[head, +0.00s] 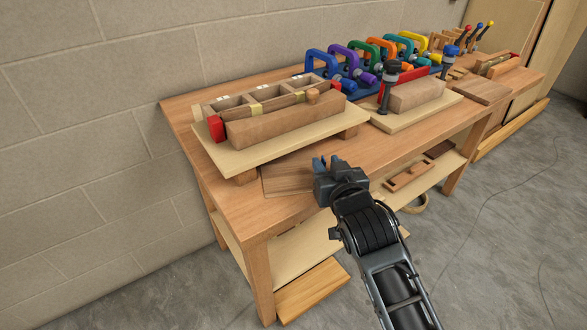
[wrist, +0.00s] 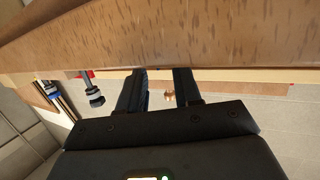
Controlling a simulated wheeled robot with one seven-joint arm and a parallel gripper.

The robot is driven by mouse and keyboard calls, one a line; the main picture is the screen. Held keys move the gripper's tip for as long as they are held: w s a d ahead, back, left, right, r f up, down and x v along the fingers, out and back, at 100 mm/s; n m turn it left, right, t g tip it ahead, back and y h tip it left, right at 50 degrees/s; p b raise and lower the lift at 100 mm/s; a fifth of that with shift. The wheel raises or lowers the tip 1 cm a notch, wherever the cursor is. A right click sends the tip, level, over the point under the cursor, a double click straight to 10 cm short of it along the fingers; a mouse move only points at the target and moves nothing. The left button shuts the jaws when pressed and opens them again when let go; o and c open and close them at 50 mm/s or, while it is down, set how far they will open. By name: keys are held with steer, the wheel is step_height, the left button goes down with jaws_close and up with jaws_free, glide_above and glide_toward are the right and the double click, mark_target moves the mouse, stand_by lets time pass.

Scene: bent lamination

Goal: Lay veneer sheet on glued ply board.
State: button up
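My gripper (head: 319,163) is over the front of the bench, just right of a flat, darker brown sheet (head: 287,180) that looks like veneer. In the wrist view, the two fingers of my gripper (wrist: 160,75) stand apart, with nothing visibly held between them. A brown flecked wood surface (wrist: 200,35) fills the top of that view, close to the fingertips; I cannot tell whether it is the same sheet. A pale board (head: 235,163) is raised on blocks behind the sheet and bears a wooden form (head: 285,124). I cannot tell which board is the glued ply, and no glue is distinguishable.
The form has red end pieces and a divided box (head: 255,97) behind it. Several coloured clamps (head: 365,65) stand at the back. A second board (head: 410,112) bears a block and dark clamps to the right.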

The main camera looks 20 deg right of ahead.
steer(key=shift+x, duration=1.8)
steer(key=shift+d, duration=0.1)
jaws_close()
